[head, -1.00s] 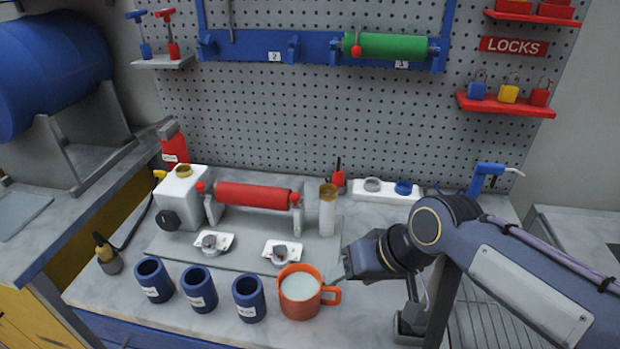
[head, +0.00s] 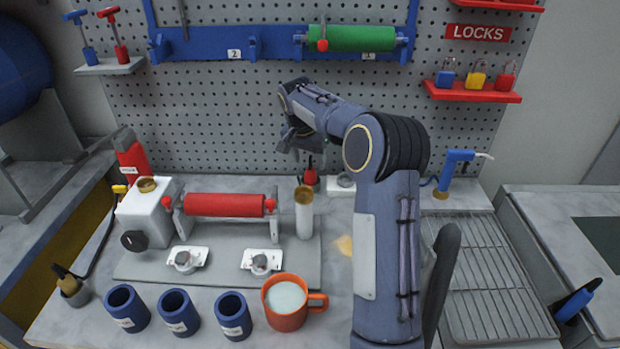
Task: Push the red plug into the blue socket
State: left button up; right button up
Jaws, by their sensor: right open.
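The red plug (head: 311,179) stands upright at the back of the bench, close to the pegboard, with a dark upper part. A white block (head: 343,185) with a grey ring-shaped socket shows to its right. The blue socket on that block is hidden behind my right arm. My right gripper (head: 303,148) is open and empty, fingers downward, just above the red plug in the picture. I cannot tell its exact height over the plug. My left gripper is not in view.
A coater with a red roller (head: 224,204) and a white cylinder (head: 304,214) stand left of my arm. Blue cups (head: 233,315) and an orange mug (head: 286,305) line the front. A wire rack (head: 487,275) is at right. A blue tool (head: 452,168) stands behind it.

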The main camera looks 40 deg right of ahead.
aim_at(311, 168)
jog(key=x, duration=0.5)
jog(key=shift+p, duration=0.4)
jog(key=shift+r, duration=0.1)
jog(key=c, duration=1.1)
